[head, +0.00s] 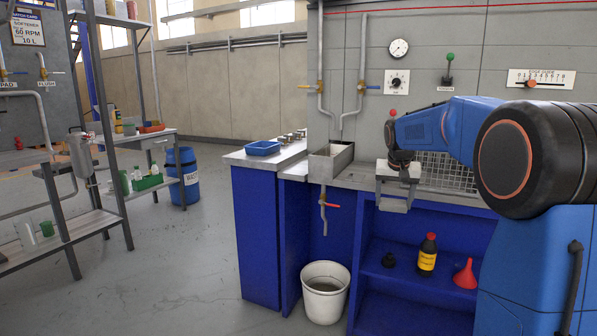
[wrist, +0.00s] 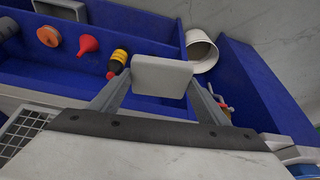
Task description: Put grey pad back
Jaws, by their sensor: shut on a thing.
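My gripper (wrist: 160,84) is shut on the grey pad (wrist: 163,75), which sits between its two fingers in the wrist view. The pad is a small flat light-grey block with rounded corners. In the head view my gripper (head: 396,185) hangs in front of the counter's front edge, right of the metal sink, with the grey pad (head: 394,204) low between its fingers. The fingers and counter partly surround the pad in that view.
The counter has a sink (head: 331,162) with a red-handled drain valve and a metal grate (head: 452,172). Open floor lies left.

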